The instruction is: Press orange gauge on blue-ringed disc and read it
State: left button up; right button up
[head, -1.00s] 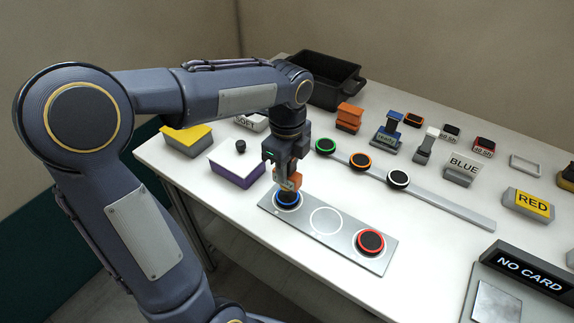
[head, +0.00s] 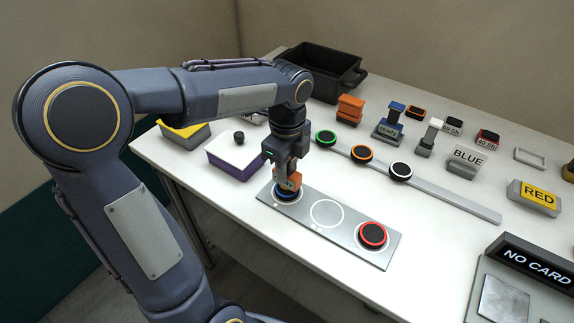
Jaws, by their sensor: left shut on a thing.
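The blue-ringed disc (head: 287,196) lies at the left end of a grey plate (head: 326,229). I cannot make out a reading on the gauge from this view. My right gripper is not in view.
The plate also has an empty white circle and a red-ringed disc (head: 373,235). Behind it, a grey strip (head: 452,202) carries green-, orange- and white-ringed discs. A screen (head: 536,266) reads NO CARD.

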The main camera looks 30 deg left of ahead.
pick_arm(q)
jog(key=shift+f+b, duration=0.3)
jog(key=shift+f, duration=0.1)
dwell(0.4)
dwell(1.3)
jog(key=shift+p, duration=0.3)
notch_tip(320, 180, up, 7)
jog(key=p, duration=0.6)
dwell(0.3)
